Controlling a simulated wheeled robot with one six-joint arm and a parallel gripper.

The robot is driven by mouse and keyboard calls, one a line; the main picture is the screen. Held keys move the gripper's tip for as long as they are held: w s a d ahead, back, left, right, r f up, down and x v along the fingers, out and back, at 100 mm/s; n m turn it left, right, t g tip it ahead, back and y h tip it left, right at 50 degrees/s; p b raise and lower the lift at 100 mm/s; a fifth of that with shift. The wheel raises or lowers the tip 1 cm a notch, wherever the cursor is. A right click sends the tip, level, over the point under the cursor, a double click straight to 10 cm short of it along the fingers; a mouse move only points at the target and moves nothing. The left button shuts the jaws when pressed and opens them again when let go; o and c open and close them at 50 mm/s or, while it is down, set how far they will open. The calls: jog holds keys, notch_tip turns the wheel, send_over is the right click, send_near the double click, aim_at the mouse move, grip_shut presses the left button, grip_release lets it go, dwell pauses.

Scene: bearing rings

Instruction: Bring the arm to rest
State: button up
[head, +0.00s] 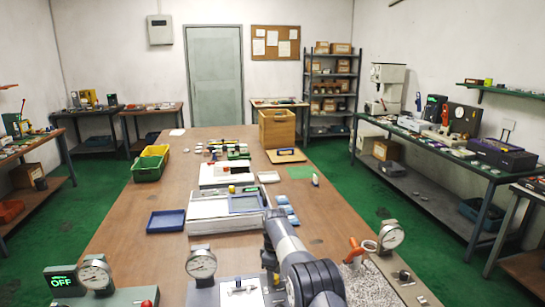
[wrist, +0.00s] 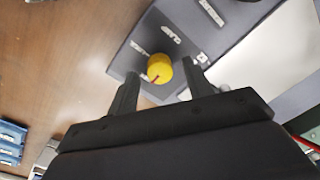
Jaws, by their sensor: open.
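My arm (head: 290,245) reaches forward from the bottom middle of the head view. I cannot make out the fingertips there. In the wrist view my gripper (wrist: 161,86) is open, with its two dark fingers apart. A round yellow piece with a red mark (wrist: 159,67) shows in the gap between the fingers. I cannot tell how far below the fingertips it is. It seems to stand on a dark grey labelled plate (wrist: 135,45). I see nothing held in the jaws.
A long wooden table (head: 140,225) lies ahead. It carries a white instrument (head: 205,208), a blue tray (head: 166,221), green and yellow bins (head: 148,170) and a wooden box (head: 277,128). Dial gauges (head: 201,264) stand near the front edge.

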jog(key=shift+f, duration=0.35)
dwell(0.3)
